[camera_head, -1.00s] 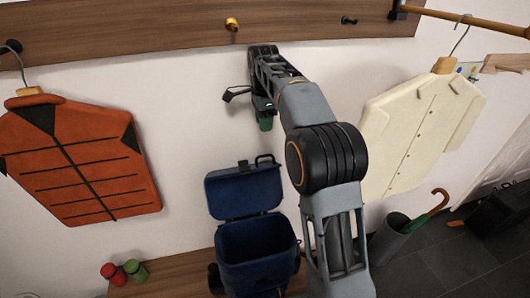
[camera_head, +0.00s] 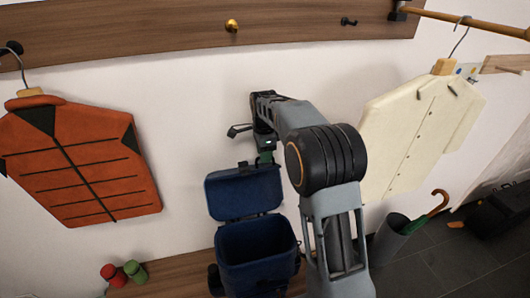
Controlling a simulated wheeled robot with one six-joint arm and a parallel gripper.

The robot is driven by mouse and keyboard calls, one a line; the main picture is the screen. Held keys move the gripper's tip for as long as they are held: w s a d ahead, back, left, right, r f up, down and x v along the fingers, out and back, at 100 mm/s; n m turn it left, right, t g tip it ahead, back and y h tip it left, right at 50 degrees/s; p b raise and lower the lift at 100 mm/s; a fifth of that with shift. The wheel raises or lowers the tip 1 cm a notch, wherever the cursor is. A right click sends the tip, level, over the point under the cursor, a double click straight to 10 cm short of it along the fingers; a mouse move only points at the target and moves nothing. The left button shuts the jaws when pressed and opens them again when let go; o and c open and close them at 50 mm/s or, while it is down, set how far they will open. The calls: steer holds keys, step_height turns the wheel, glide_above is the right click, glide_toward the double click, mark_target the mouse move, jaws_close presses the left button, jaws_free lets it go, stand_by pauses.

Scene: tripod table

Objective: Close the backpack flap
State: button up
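The dark blue backpack (camera_head: 257,243) stands upright on the wooden bench, its main compartment open at the top. Its flap (camera_head: 243,192) is raised and leans back towards the wall, with a buckle on its upper edge. My gripper (camera_head: 262,147) is just above the flap's upper edge, at the wall side. A small green part shows at the gripper's end, partly hidden behind the flap's top edge. I cannot tell whether gripper and flap touch. The fingers are too small and dark to tell open from shut.
A red jar (camera_head: 109,272) and a green jar (camera_head: 134,270) are on the bench (camera_head: 170,272) left of the backpack. An orange jacket (camera_head: 78,160) hangs at left, a cream coat (camera_head: 415,130) at right. An umbrella stand (camera_head: 390,240) is right of my arm.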

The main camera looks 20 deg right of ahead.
steer(key=shift+c, duration=0.3)
jaws_close()
stand_by(0.3)
